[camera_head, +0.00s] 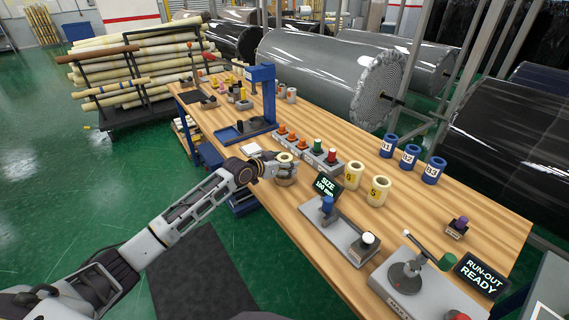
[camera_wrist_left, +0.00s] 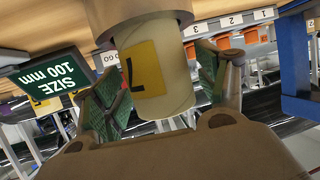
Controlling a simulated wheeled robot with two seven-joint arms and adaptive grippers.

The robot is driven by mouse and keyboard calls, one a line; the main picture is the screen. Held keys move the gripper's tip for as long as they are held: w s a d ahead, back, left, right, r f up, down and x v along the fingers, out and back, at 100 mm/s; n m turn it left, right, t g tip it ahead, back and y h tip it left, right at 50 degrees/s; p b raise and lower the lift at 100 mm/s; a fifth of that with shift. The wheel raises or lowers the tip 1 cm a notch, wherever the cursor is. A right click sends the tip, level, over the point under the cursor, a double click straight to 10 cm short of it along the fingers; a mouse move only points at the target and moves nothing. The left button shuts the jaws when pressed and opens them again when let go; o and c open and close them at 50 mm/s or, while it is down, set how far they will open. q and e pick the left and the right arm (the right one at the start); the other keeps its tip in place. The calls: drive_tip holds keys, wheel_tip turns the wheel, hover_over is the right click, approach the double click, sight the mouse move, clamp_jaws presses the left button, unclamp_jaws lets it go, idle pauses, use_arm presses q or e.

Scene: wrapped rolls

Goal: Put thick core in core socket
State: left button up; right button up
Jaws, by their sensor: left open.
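A cream core with a yellow label marked "L" (camera_wrist_left: 178,62) fills the middle of the left wrist view, which looks upside down. Its other end meets a round brown base (camera_wrist_left: 130,18), which I take as the socket; how deep it sits cannot be told. In the head view the core (camera_head: 284,157) shows as a small pale ring at my left gripper (camera_head: 283,167), above the brown base (camera_head: 287,181). My left gripper's green-padded fingers (camera_wrist_left: 160,92) are open, one on each side of the core. My right gripper is not in view.
Two cream cores (camera_head: 353,175) (camera_head: 378,191) stand right of a "SIZE 100 mm" display (camera_head: 327,185). A blue press frame (camera_head: 263,95) and a row of numbered holders (camera_head: 305,150) are near the gripper. Blue cylinders (camera_head: 410,157) line the far edge. The wooden table (camera_head: 450,200) has bare room at right.

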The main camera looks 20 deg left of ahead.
use_arm(q)
drive_tip(key=shift+r, duration=0.2)
drive_tip(key=shift+v, duration=1.1)
drive_tip(key=v, duration=0.9)
drive_tip(key=shift+s+a, duration=0.2)
drive_tip(key=shift+s, duration=0.15)
idle(0.6)
